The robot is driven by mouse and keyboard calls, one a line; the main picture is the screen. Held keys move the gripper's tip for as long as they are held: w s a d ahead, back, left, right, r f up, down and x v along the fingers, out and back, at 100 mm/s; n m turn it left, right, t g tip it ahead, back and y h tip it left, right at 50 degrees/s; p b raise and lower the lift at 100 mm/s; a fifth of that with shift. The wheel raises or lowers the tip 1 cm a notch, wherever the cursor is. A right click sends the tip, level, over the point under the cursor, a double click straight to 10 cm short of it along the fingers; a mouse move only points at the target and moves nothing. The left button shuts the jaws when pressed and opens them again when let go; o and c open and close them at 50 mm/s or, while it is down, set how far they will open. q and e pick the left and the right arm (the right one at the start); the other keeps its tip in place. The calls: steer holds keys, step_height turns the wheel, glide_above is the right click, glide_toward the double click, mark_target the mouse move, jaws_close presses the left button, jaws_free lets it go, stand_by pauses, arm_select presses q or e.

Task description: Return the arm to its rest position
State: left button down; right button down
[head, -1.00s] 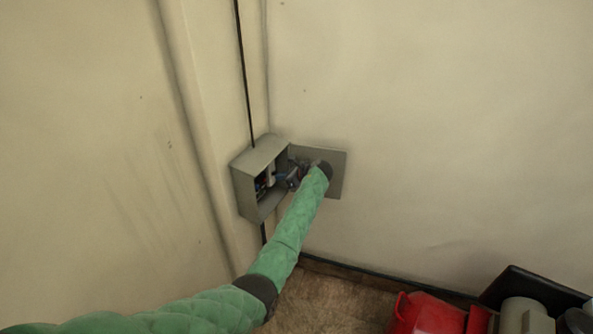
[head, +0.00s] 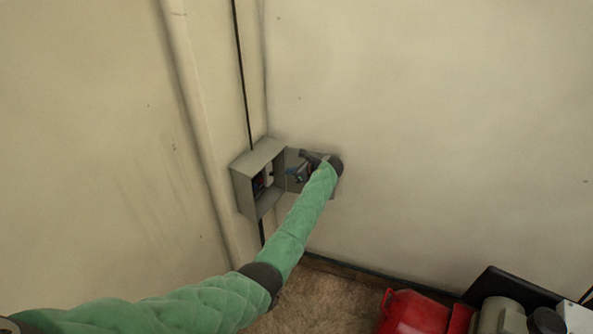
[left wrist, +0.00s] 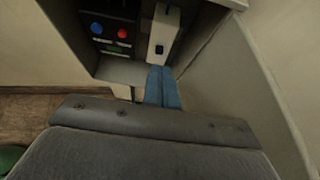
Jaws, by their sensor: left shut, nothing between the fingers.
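My left arm in its green sleeve reaches up to an open grey electrical box (head: 259,163) in the room corner. My left gripper (head: 296,172) is at the box's open right side, in front of the open door panel (head: 295,158). In the left wrist view the blue fingers (left wrist: 162,86) are together and empty, just outside the box opening. Inside the box, that view shows a blue button (left wrist: 97,28), a red button (left wrist: 122,33), a green element (left wrist: 116,49) and a pale switch housing (left wrist: 164,30). My right gripper is not in view.
A black cable (head: 242,75) runs down the wall into the box. A red object (head: 415,314) and grey and black equipment (head: 502,314) stand on the floor at lower right. The wall to the right is clear.

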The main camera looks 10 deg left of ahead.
arm_select(q)
steer(key=shift+d+r, duration=0.2)
steer(key=shift+d, duration=0.1)
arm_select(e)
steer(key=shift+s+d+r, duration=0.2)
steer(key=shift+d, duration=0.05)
arm_select(q)
steer(key=shift+a+f, duration=0.1)
steer(key=shift+s, duration=0.1)
